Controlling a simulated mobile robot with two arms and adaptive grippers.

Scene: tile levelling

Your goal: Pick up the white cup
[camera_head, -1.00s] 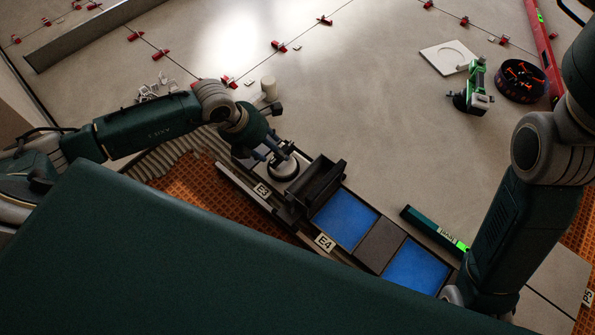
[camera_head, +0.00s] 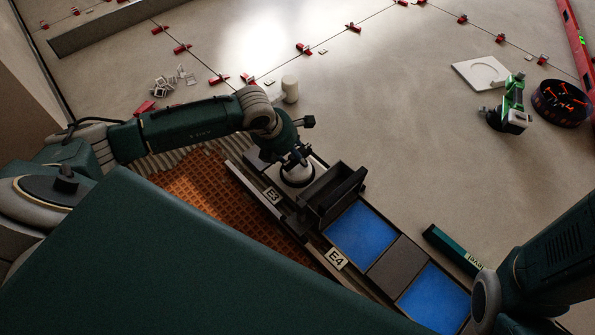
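A small pale, upright cylinder (camera_head: 290,88) stands on the floor just behind my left wrist; it looks like the white cup, though its lower part is partly hidden by my arm. My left gripper (camera_head: 296,162) points down over a round, white-rimmed thing (camera_head: 298,177) at the near end of the tray row, to the front of the cylinder. Whether its fingers are open, or touch that round thing, is too small and dark to tell. My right arm shows at the lower right, but its gripper is out of view.
A black open box (camera_head: 330,195) stands right beside my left gripper. Blue pads (camera_head: 361,234) and a dark green level (camera_head: 453,248) lie to the right. The middle floor is clear.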

